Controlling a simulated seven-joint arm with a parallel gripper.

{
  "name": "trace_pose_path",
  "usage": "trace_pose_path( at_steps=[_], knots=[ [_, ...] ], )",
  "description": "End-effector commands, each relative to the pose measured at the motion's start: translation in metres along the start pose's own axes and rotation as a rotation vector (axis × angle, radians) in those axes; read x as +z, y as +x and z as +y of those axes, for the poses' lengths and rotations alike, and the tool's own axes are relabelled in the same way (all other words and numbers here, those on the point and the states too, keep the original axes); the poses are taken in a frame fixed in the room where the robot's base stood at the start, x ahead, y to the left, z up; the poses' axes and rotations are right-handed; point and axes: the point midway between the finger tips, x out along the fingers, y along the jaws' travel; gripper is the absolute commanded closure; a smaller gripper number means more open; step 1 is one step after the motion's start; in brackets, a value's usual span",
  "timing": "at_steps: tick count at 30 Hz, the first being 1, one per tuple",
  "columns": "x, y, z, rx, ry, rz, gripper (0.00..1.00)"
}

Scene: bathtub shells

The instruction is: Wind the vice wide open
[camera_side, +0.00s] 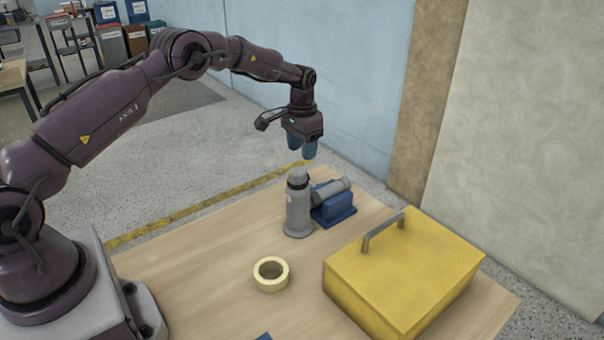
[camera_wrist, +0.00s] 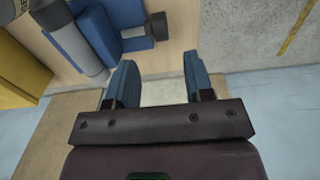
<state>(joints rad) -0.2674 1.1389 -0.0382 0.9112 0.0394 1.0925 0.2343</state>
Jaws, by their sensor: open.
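The vice looks to be the blue block with a grey cylindrical part (camera_side: 335,205) near the table's far edge in the side view. A grey bottle-shaped object stands in front of it and hides part of it. In the wrist view, blue and grey parts of the vice (camera_wrist: 110,20) show at the upper left, with a dark-ended grey piece at their right. I cannot tell how far its jaws are apart. My gripper (camera_side: 303,156) is open and empty, pointing down above and beyond the vice, apart from it. Its two blue fingers also show in the wrist view (camera_wrist: 160,66).
The grey bottle-shaped object (camera_side: 298,208) stands upright beside the vice. A yellow box with a handle (camera_side: 410,275) sits at the right. A cream tape roll (camera_side: 270,274) lies in front. The wooden table (camera_side: 205,265) is clear at left. A blue wall (camera_side: 350,90) rises behind.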

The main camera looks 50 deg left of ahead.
Motion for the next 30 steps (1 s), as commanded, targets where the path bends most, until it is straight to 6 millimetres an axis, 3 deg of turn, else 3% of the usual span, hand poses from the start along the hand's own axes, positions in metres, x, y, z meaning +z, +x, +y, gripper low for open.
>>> trace_pose_path(
  at_steps=[6,12,24,25,30],
  knots=[
    [0.001,0.047,0.000,0.001,0.000,-0.002,0.52],
    [0.000,0.073,0.000,0.000,-0.001,0.000,0.52],
    [0.000,0.081,0.000,0.000,-0.001,0.001,0.52],
    [0.000,0.081,0.000,0.000,-0.001,0.001,0.54],
    [0.000,0.081,-0.001,-0.002,-0.002,0.002,0.92]
  ],
)
